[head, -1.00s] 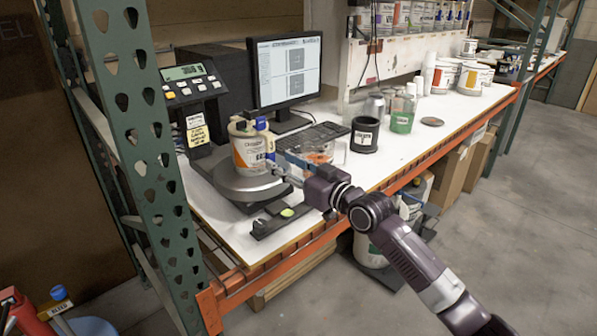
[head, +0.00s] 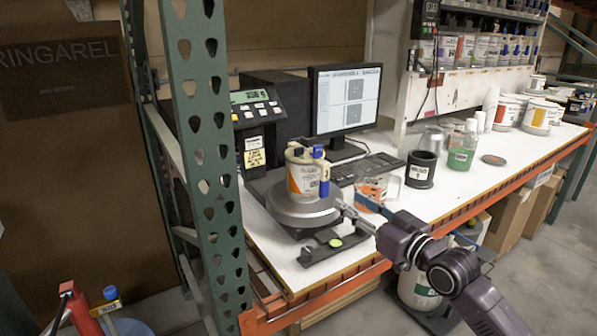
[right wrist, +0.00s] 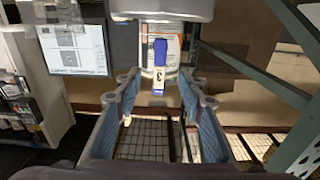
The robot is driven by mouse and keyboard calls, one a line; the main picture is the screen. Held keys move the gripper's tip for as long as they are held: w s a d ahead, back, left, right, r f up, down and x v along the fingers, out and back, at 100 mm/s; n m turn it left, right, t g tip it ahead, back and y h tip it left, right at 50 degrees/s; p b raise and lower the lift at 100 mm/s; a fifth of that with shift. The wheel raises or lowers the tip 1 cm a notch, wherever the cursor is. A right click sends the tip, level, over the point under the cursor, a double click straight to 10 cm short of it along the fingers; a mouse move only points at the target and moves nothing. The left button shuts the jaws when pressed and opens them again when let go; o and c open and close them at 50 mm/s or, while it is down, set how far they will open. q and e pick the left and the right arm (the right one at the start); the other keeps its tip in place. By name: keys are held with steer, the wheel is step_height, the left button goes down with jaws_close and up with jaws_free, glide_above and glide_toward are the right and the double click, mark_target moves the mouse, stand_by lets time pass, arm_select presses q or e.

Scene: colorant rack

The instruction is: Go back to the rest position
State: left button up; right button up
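A white and orange paint can (head: 303,180) with blue parts on its lid and side stands upright on the round grey pan (head: 290,216) of the scale. My right gripper (head: 353,203) is just to the right of the can, over the front edge area of the bench. In the right wrist view my right gripper (right wrist: 157,115) is open, with nothing between its two blue-padded fingers. That view looks upside down, and the can's label (right wrist: 160,50) shows beyond the fingers, apart from them. My left gripper is not in view.
A monitor (head: 346,100), a keyboard (head: 367,168), a clear jug (head: 371,189) and a black cup (head: 420,169) stand on the white bench (head: 470,190). A green perforated post (head: 205,170) rises at the left. Open floor (head: 545,270) lies to the right.

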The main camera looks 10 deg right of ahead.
steer(key=s+a+f+g+h, duration=0.1)
steer(key=s+a+f+g, duration=0.25)
steer(key=s+f, duration=0.65)
steer(key=s+a+f+g+h, duration=0.1)
steer(key=s+a+f+g, duration=0.35)
steer(key=f, duration=0.85)
steer(key=s+d+f+m+g+h, duration=0.1)
steer(key=s+f+g+h, duration=0.3)
steer(key=s, duration=0.9)
steer(key=s+d+f+m+g, duration=0.15)
steer(key=s+f, duration=0.35)
steer(key=s, duration=0.7)
step_height(320, 180, down, 28)
steer(key=s+g, duration=0.1)
steer(key=s, duration=0.1)
steer(key=s+d+f+g, duration=0.1)
steer(key=s+d+f, duration=0.1)
steer(key=s+f, duration=1.3)
steer(key=shift+s+n, duration=0.45)
steer(key=shift+s, duration=0.5)
